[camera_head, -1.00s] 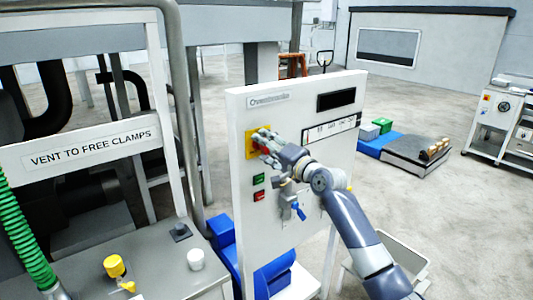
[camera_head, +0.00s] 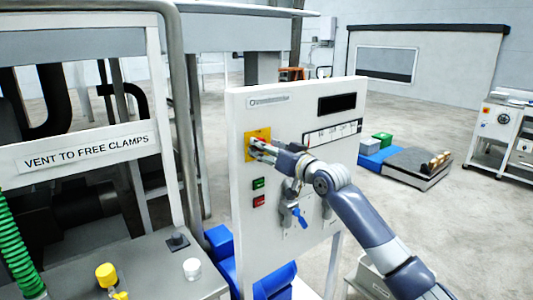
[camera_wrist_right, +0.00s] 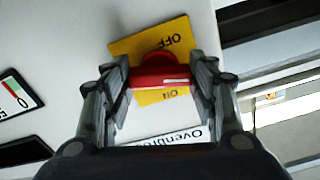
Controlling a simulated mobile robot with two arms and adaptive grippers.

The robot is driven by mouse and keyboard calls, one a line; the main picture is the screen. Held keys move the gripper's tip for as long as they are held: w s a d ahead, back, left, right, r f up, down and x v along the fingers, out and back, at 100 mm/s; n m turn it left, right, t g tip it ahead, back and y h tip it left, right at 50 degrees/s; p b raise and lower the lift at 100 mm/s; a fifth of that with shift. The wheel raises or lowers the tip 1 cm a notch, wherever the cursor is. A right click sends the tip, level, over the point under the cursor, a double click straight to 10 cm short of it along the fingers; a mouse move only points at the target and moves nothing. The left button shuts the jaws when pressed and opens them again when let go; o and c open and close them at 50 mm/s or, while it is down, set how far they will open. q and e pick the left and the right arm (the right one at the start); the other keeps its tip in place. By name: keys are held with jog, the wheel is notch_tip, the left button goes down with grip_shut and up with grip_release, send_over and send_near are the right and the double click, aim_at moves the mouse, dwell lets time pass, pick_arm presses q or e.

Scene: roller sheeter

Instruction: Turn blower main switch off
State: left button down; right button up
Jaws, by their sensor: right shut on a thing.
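The main switch is a red handle (camera_wrist_right: 160,75) on a yellow plate (camera_head: 258,137) on the front of a white control panel (camera_head: 318,190). My right gripper (camera_wrist_right: 160,82) is shut on the red handle, one finger at each end. In the head view the right gripper (camera_head: 261,150) partly covers the switch. My left gripper is not in view.
Below the switch are a green button (camera_head: 258,183) and a red button (camera_head: 258,201). A blue-handled valve (camera_head: 299,214) sits under my right arm. A bench with a yellow knob (camera_head: 106,273) and a white knob (camera_head: 192,268) stands at left.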

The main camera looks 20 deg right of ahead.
jog(key=shift+n, duration=1.5)
jog(key=o, duration=1.1)
jog(key=shift+c, duration=0.2)
jog(key=v, duration=1.2)
